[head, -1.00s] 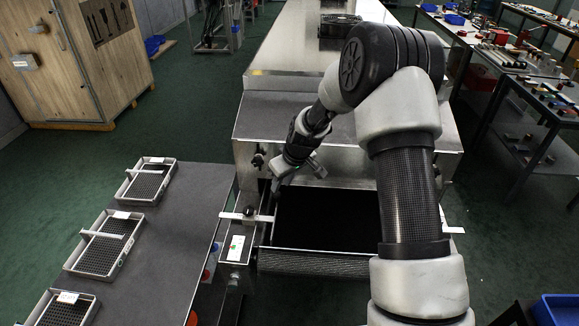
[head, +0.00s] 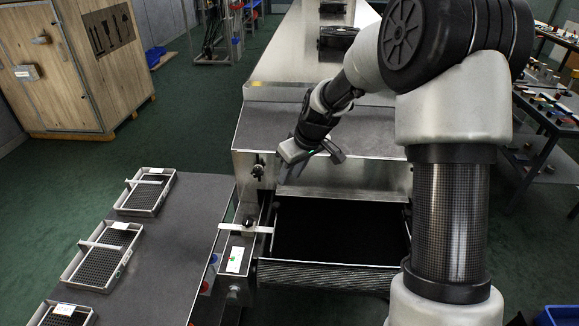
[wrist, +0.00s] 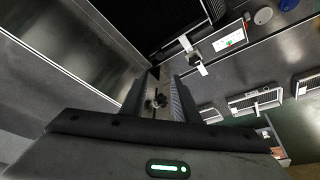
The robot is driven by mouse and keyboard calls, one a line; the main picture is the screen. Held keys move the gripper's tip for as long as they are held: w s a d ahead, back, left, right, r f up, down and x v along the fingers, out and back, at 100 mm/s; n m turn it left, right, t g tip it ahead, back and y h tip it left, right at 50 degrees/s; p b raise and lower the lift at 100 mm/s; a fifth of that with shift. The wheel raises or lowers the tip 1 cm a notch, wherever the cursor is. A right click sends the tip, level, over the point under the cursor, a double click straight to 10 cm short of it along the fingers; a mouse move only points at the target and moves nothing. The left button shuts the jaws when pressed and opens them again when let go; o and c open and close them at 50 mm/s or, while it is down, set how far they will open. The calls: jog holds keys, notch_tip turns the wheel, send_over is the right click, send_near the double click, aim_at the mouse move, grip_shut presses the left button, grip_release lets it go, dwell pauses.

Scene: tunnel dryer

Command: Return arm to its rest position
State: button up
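My gripper (head: 292,172) hangs over the front end of the steel tunnel dryer (head: 305,132), above and behind the dark infeed belt (head: 335,228). In the wrist view my gripper (wrist: 158,92) shows two fingers apart, with nothing held between them. My arm reaches in from the right side of the head view, with its elbow high at the upper right.
Several wire-mesh trays with white crossbars or labels, one of them (head: 147,192), lie on the grey side table (head: 185,235) at left. A control panel (head: 236,260) stands beside the belt. A wooden crate (head: 75,70) is at far left. A tool bench (head: 550,110) is at right.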

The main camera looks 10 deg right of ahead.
jog(key=s+d+r+m+t+h+p, duration=0.1)
jog(key=s+d+r+m+h+p, duration=0.25)
jog(key=s+r, duration=1.7)
jog(key=s+d+m+t+y, duration=0.1)
jog(key=s+d+m, duration=0.2)
jog(key=s, duration=0.8)
jog(key=shift+s+r, duration=0.15)
jog(key=shift+r, duration=0.15)
